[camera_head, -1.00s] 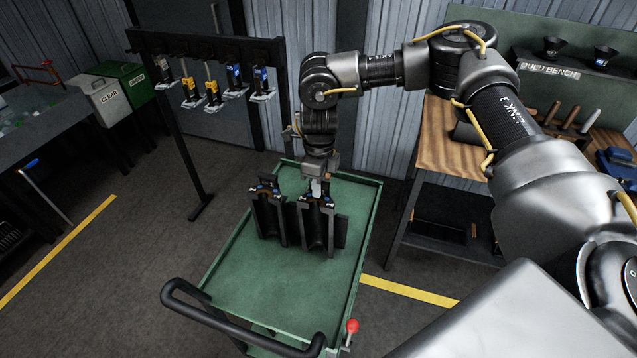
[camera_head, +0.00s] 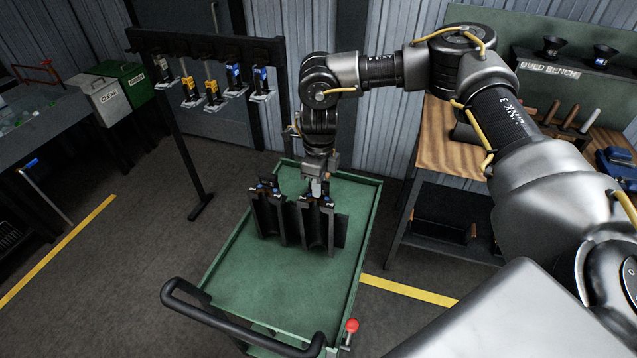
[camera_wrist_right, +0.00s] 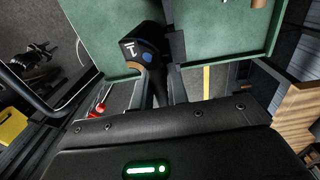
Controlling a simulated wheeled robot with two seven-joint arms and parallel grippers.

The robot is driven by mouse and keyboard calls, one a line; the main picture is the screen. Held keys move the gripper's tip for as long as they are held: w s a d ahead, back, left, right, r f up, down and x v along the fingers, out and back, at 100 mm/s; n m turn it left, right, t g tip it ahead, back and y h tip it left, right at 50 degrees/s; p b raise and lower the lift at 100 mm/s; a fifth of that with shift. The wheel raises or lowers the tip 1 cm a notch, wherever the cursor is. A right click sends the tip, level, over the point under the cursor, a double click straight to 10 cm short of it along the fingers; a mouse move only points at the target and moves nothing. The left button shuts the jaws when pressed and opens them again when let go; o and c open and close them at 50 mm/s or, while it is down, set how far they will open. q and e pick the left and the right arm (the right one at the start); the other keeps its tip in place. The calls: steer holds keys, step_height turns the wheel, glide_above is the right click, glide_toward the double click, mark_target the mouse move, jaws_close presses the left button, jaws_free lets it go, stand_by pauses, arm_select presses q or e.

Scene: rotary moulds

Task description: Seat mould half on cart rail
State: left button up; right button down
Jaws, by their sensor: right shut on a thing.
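Two dark grey mould halves with half-round hollows stand upright side by side on the green cart (camera_head: 265,290). My right gripper (camera_head: 318,186) points down and is shut on the top of the right-hand mould half (camera_head: 317,226). The other mould half (camera_head: 269,219) stands just to its left. A dark upright piece (camera_head: 342,231), perhaps part of the rail, shows behind them. In the right wrist view, a black part with a white mark and a blue dot (camera_wrist_right: 141,50) shows beside a dark bar (camera_wrist_right: 176,47) across the cart. Whether the held half touches the rail is hidden. My left gripper is not in view.
The cart's black handle (camera_head: 235,325) and a red-knobbed lever (camera_head: 352,326) are at its near end. A rack (camera_head: 205,47) with hanging tools stands behind left. A wooden workbench (camera_head: 450,155) stands right. The cart's near half is clear.

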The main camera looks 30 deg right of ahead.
steer(key=shift+f+b, duration=0.45)
steer(key=shift+f, duration=0.05)
stand_by(0.5)
steer(key=shift+w, duration=0.1)
steer(key=c, duration=1.6)
jaws_free()
steer(key=o, duration=0.3)
steer(key=shift+s+a, duration=0.1)
steer(key=shift+s, duration=0.15)
steer(key=shift+f, duration=0.2)
steer(key=shift+w+r+b, duration=0.1)
steer(key=shift+r+b, duration=0.2)
steer(key=shift+r, duration=0.05)
step_height(320, 180, up, 9)
steer(key=shift+r+b, duration=0.1)
steer(key=shift+b, duration=0.95)
steer(key=shift+r, duration=0.65)
